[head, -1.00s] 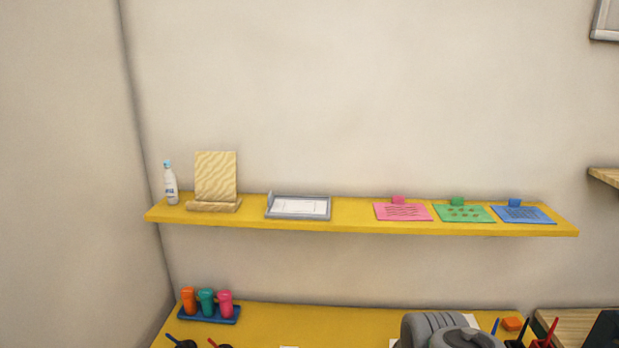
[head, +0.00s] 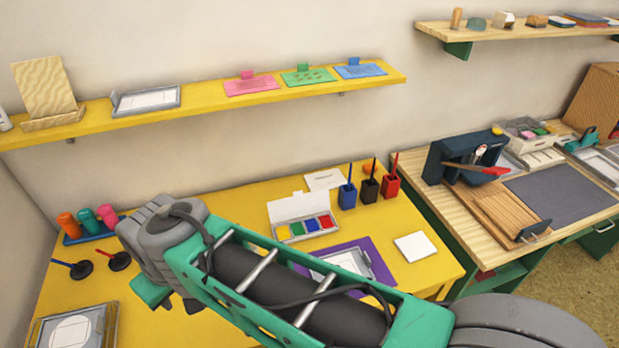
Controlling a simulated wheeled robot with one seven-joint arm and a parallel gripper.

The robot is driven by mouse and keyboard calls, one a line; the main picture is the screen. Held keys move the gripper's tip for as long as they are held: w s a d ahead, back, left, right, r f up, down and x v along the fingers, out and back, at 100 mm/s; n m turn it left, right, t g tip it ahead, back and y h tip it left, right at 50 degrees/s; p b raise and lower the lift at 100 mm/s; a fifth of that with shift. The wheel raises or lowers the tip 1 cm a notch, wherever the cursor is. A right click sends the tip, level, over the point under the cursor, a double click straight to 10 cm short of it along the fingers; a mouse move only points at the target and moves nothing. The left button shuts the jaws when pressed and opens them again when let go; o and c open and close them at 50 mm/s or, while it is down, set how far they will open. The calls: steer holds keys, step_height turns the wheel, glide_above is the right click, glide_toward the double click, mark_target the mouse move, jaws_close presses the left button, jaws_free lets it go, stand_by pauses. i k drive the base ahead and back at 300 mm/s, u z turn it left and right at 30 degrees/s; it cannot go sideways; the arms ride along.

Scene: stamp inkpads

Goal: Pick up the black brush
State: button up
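The black brush (head: 374,168) stands upright in a small black holder (head: 370,190) at the back right of the yellow table. Only its thin handle shows; its lower end is hidden in the holder. It stands between a blue brush in a blue holder (head: 347,195) and a red brush in a red holder (head: 391,186). My green and grey arm crosses the front of the head view, left of and in front of the holders. My gripper's fingers do not show.
The yellow table (head: 240,205) also bears an open ink pad box (head: 300,218), a purple mat (head: 378,268), a white pad (head: 415,246) and stampers at the left. A yellow shelf (head: 215,105) hangs above. A wooden desk (head: 440,203) stands at the right.

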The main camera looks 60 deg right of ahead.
mark_target(374, 164)
steer(key=u, duration=0.75)
steer(key=k, duration=0.6)
steer(key=z, duration=0.5)
